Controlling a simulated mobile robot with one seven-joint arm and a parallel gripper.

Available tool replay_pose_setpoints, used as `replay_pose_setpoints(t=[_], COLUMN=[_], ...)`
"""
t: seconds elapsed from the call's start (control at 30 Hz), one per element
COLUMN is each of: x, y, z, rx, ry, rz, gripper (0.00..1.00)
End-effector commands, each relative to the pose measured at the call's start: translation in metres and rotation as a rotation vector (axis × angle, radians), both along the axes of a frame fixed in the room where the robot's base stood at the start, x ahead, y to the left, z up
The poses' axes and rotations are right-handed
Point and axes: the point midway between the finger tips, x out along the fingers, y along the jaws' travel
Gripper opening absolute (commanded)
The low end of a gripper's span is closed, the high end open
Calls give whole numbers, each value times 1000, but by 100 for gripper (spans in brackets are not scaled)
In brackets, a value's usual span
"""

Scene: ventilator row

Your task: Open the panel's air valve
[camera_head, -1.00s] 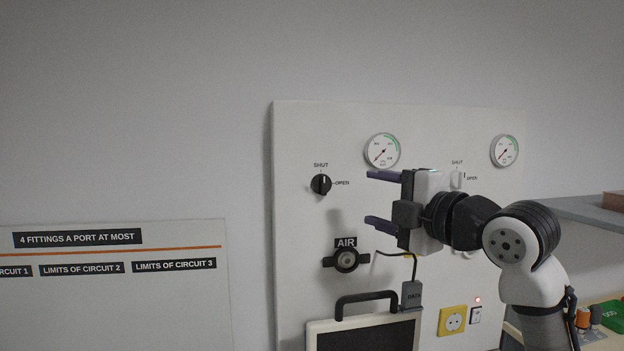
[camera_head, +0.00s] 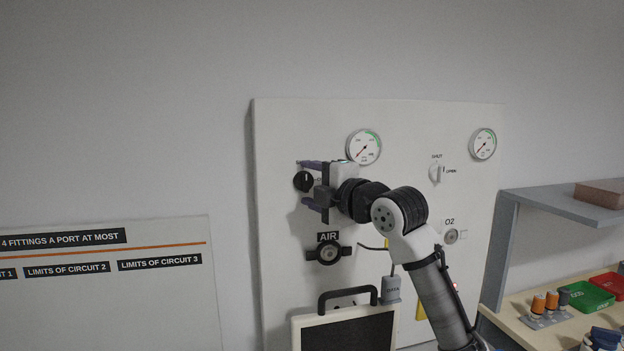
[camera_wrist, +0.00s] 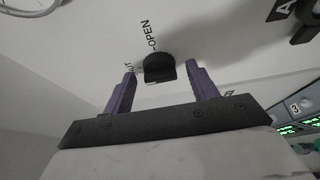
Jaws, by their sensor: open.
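The black air valve knob (camera_head: 303,181) is on the upper left of the white panel, above the AIR outlet (camera_head: 329,253). In the head view my gripper partly covers its labels. In the wrist view the knob (camera_wrist: 159,68) lies ahead between my two purple fingers, near the OPEN label. My gripper (camera_head: 308,182) is open, one finger above and one below the knob in the head view. I cannot tell whether either finger touches it. The knob's pointer mark is too dark and small to read for certain.
A white O2 valve knob (camera_head: 437,172) and two gauges, left (camera_head: 364,147) and right (camera_head: 483,144), are on the panel. A black-handled case (camera_head: 345,325) stands below. A grey shelf (camera_head: 560,205) and a bench with coloured trays (camera_head: 588,296) are at the right.

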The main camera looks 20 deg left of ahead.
Motion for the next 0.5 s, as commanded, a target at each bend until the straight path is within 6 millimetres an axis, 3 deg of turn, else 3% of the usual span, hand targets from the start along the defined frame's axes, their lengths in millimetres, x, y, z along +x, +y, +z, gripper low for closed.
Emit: replay_pose_setpoints(t=[0.27,0.5], x=[1,1], y=[1,1], z=[0,0], rx=[1,1], ry=[-1,-1], rz=[0,0], gripper=[58,28])
